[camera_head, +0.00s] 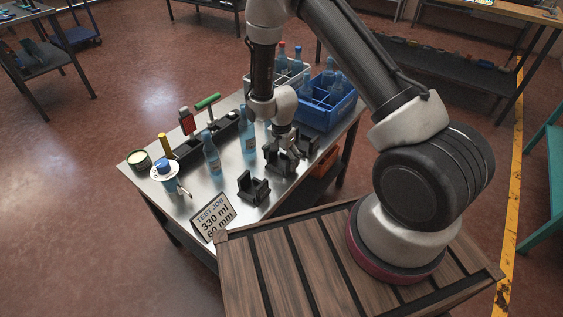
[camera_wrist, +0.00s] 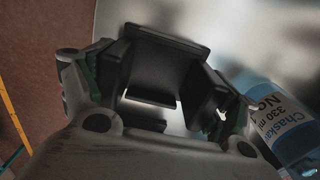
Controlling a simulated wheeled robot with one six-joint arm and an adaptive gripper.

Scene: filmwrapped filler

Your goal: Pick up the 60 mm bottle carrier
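Three black bottle carriers stand on the metal table: one at the front (camera_head: 252,188), one in the middle (camera_head: 276,160) and one farther back at the right (camera_head: 306,146). I see no size mark on any of them. My gripper (camera_head: 286,147) is lowered at the middle carrier. In the wrist view my gripper's fingers (camera_wrist: 165,95) are spread wide, one on each side of a black carrier (camera_wrist: 163,68). I cannot tell whether the fingers press on it. The carrier's lower part is hidden by my gripper.
A sign (camera_head: 213,215) reads "TEST JOB 330 ml 60 mm". Blue bottles stand left of my gripper; a labelled bottle (camera_wrist: 272,115) is close to the right finger in the wrist view. A blue crate (camera_head: 325,108) holds bottles behind. A tin (camera_head: 139,160) sits at the left corner.

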